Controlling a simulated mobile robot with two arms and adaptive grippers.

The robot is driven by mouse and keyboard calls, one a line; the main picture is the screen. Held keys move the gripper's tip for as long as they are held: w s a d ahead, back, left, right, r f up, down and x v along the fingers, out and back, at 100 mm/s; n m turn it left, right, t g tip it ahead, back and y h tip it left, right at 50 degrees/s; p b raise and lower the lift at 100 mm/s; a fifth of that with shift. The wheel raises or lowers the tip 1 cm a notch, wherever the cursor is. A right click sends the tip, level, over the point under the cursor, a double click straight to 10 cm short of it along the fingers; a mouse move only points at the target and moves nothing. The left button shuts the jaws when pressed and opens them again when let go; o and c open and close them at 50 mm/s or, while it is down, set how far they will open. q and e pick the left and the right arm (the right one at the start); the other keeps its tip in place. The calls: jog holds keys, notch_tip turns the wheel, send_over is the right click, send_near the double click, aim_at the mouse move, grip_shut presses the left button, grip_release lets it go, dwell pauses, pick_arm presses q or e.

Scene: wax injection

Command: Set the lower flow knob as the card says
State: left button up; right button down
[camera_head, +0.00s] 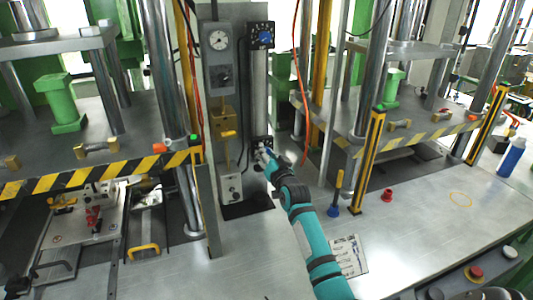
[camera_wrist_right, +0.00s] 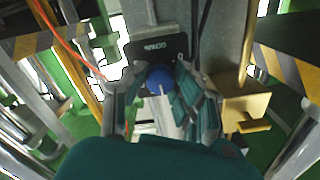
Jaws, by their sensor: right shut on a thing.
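My right gripper (camera_head: 264,155) is at the foot of the grey column in the head view and largely covers this knob there. In the wrist view its two fingers (camera_wrist_right: 160,88) are closed around the knob's sides. The upper blue knob (camera_head: 266,38) sits on a dark plate at the column's top. The card (camera_head: 348,254) lies on the bench beside my right forearm; its print is too small to read.
A grey panel with a gauge (camera_head: 218,39) and a brass block (camera_head: 222,121) stands just left of the column. An orange hose (camera_head: 296,75) hangs to its right. A blue-based handle (camera_head: 334,209) and a red piece (camera_head: 387,195) stand on the bench.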

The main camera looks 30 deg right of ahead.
jog(key=shift+f+m, duration=0.15)
jog(key=shift+m, duration=0.25)
jog(key=c, duration=1.1)
grip_release()
jog(key=shift+o, duration=0.3)
jog(key=shift+s, duration=0.1)
jog(key=v, duration=1.2)
jog(key=shift+a, duration=0.1)
